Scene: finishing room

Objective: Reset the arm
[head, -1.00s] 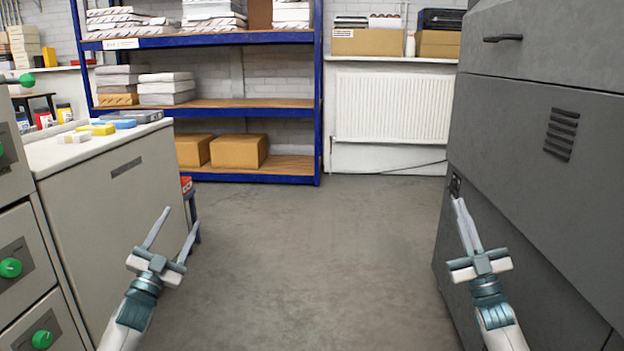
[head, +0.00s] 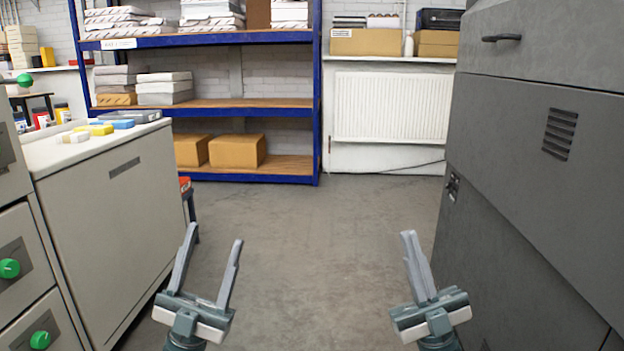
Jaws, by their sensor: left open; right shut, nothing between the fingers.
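My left gripper (head: 213,236) is at the lower left of the head view, pointing forward over the bare floor. Its two fingers are apart and nothing is between them. My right gripper (head: 409,236) is at the lower right, also over the floor. Its fingers are together and hold nothing. Neither gripper touches anything. Most of both arms is hidden below the picture's lower edge.
A pale cabinet (head: 105,220) with small blocks on top stands at left, beside drawers with green knobs (head: 10,268). A large grey machine (head: 535,160) stands at right. Blue shelving (head: 317,100) and a white radiator (head: 391,106) are at the back. The floor (head: 300,230) between is clear.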

